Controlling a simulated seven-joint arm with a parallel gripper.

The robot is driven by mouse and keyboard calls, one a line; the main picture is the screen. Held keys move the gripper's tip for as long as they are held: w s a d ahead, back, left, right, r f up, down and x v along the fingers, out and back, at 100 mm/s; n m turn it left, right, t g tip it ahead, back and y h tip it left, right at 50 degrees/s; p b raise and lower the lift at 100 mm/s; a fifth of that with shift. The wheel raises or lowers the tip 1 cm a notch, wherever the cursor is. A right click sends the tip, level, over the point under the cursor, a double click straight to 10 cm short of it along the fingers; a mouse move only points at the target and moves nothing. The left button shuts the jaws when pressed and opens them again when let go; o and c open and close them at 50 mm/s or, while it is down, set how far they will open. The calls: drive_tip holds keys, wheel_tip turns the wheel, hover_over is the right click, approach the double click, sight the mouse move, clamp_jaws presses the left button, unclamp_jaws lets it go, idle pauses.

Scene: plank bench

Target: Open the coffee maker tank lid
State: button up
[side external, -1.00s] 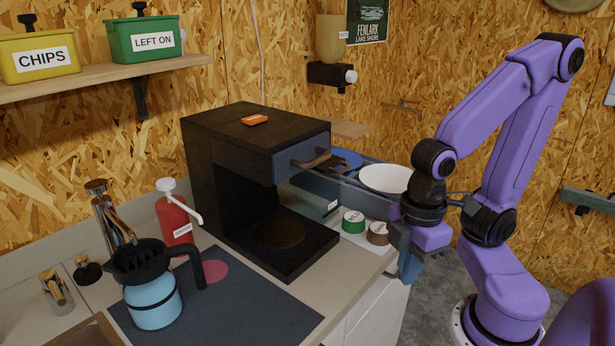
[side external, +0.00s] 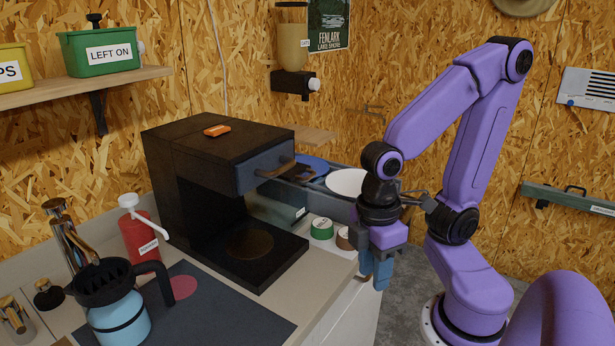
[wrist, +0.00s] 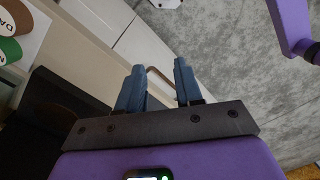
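The coffee maker (side external: 205,165) is a tall black machine on the counter, with an open brewing bay facing right. Its flat top, where I see no raised lid, carries a small orange piece (side external: 217,130). A blue-grey front panel with a dark handle (side external: 275,170) sits at the upper front. My gripper (side external: 378,277) hangs fingers down beyond the counter's right edge, well right of and lower than the machine's top. In the wrist view my gripper (wrist: 157,78) has its blue fingers apart with nothing held; a bent metal handle shows below, between them.
A blue jug (side external: 120,318) and a red pump bottle (side external: 140,235) stand left of the machine. A white plate (side external: 347,182), a green-rimmed round container (side external: 321,229) and a brown one (side external: 345,238) lie between machine and gripper. A shelf (side external: 90,88) holds bins at upper left.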

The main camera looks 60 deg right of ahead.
drive_tip(key=w+d+m+g+y, duration=0.4)
drive_tip(key=w+d+m, duration=0.15)
drive_tip(key=m, duration=0.25)
drive_tip(key=m+t+y, duration=0.8)
drive_tip(key=m+t, duration=0.6)
drive_tip(key=t, duration=0.2)
approach(314, 176)
drive_tip(key=x, duration=1.1)
drive_tip(key=shift+d, duration=0.1)
clamp_jaws()
